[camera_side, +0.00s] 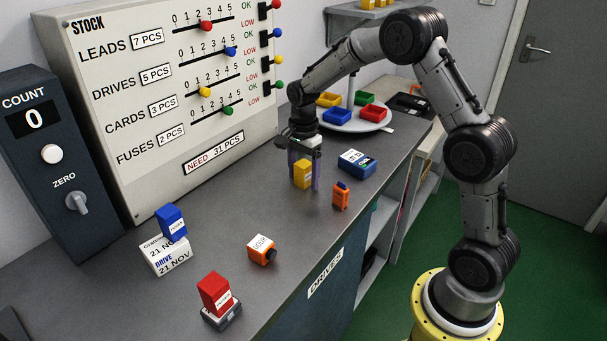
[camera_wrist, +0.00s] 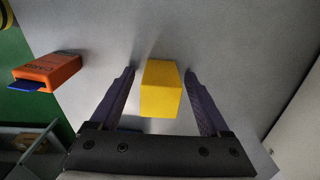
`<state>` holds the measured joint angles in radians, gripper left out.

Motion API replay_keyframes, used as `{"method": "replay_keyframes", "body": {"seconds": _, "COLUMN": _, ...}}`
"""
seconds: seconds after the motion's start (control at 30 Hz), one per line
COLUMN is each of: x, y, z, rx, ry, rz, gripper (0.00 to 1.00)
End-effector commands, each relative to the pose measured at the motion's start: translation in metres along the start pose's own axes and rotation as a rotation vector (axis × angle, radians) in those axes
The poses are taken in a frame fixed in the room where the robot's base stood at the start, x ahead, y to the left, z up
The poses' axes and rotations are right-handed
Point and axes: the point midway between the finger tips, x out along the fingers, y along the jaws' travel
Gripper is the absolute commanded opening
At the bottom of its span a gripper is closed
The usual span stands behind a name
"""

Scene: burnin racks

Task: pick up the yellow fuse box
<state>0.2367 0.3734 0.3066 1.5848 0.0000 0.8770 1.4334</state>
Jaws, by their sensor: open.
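The yellow fuse box (camera_side: 302,174) stands on the grey bench top, below my gripper. It also shows in the wrist view as a yellow block (camera_wrist: 161,88). My gripper (camera_side: 303,180) is open, with its purple fingers pointing down on either side of the box. In the wrist view the fingers (camera_wrist: 160,78) flank the box with a visible gap on each side. I cannot tell exactly how far down the box the fingertips reach.
An orange box (camera_side: 341,195) stands close by, also in the wrist view (camera_wrist: 47,72). A blue box (camera_side: 357,162) lies behind it. A turntable (camera_side: 375,126) with coloured bins is farther back. Red (camera_side: 214,294), orange (camera_side: 261,250) and blue (camera_side: 171,222) boxes stand nearer the front.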

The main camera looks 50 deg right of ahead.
Motion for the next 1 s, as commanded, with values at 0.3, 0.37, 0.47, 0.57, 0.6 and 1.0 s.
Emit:
{"method": "replay_keyframes", "body": {"seconds": 0.3, "x": -0.0006, "y": -0.0001, "z": -0.0001, "rx": 0.0, "ry": 0.0, "rz": 0.0, "gripper": 0.49}}
{"method": "replay_keyframes", "body": {"seconds": 0.37, "x": -0.0007, "y": -0.0001, "z": -0.0001, "rx": 0.0, "ry": 0.0, "rz": 0.0, "gripper": 0.39}}
{"method": "replay_keyframes", "body": {"seconds": 0.47, "x": -0.0008, "y": -0.0001, "z": -0.0001, "rx": 0.0, "ry": 0.0, "rz": 0.0, "gripper": 0.21}}
{"method": "replay_keyframes", "body": {"seconds": 0.57, "x": -0.0008, "y": -0.0001, "z": -0.0001, "rx": 0.0, "ry": 0.0, "rz": 0.0, "gripper": 0.03}}
{"method": "replay_keyframes", "body": {"seconds": 0.6, "x": -0.0009, "y": -0.0001, "z": -0.0001, "rx": 0.0, "ry": 0.0, "rz": 0.0, "gripper": 0.0}}
{"method": "replay_keyframes", "body": {"seconds": 1.0, "x": -0.0062, "y": -0.0006, "z": -0.0001, "rx": 0.0, "ry": 0.0, "rz": -0.002, "gripper": 0.0}}
